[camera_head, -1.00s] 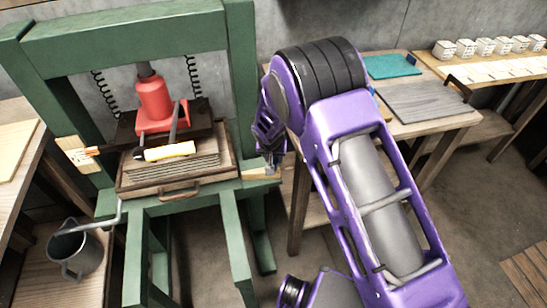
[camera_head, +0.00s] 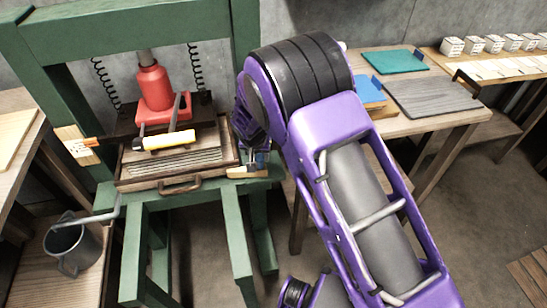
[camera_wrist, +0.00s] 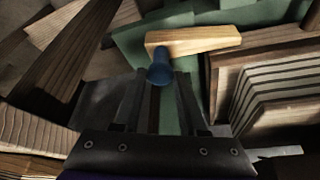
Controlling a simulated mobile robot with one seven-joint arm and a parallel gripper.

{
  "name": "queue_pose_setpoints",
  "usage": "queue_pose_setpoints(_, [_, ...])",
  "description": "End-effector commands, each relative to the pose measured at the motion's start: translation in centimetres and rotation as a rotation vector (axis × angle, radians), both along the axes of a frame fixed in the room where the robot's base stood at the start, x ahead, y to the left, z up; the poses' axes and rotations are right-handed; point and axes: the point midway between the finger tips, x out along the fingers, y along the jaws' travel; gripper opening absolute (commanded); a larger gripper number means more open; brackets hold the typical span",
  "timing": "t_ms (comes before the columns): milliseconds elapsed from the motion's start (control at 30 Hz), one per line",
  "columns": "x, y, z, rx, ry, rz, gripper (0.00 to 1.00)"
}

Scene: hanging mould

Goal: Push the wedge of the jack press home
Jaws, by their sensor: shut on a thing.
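The jack press is a green frame (camera_head: 130,38) with a red jack (camera_head: 154,95) over a stack of boards (camera_head: 178,156). The wedge (camera_head: 247,172) is a pale wooden block at the right side of the stack, on the green frame. In the wrist view the wedge (camera_wrist: 195,40) lies across the top middle, with a blue knob (camera_wrist: 160,68) on its near side. My gripper (camera_head: 260,160) is at the wedge, shut on its blue knob between the fingertips. The wedge's inner end is close to the stack; I cannot tell how far in it sits.
A grey metal jug (camera_head: 72,246) stands low at the left. A yellow-handled tool (camera_head: 168,140) lies on the press. The right table holds a teal board (camera_head: 392,61), a grey board (camera_head: 432,97) and a blue item (camera_head: 368,92).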

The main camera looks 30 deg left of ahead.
Motion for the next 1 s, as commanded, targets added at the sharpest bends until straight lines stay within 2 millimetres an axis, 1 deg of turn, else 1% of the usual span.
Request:
queue_pose_setpoints(33, [-0.4,0.6,-0.3,0.001,-0.003,0.004,0.0])
queue_pose_setpoints(100, [-0.8,1.0,-0.2,0.0,-0.002,0.002,0.0])
queue_pose_setpoints(433, [-1.2,1.3,0.0,0.002,0.002,0.003,0.0])
queue_pose_setpoints(467, [-1.2,1.3,0.0,0.002,0.002,0.003,0.47])
queue_pose_setpoints(500, [-1.2,1.4,0.0,0.002,0.002,0.003,0.54])
queue_pose_setpoints(600, [-1.1,1.3,0.0,0.001,0.0,0.003,0.7])
queue_pose_setpoints(867, [-1.0,1.1,0.1,0.0,0.0,0.001,0.7])
queue_pose_setpoints(967, [-1.2,1.1,0.8,0.0,-0.001,0.001,0.7])
queue_pose_setpoints(1000, [-1.4,1.1,1.3,0.001,-0.002,0.001,0.7])
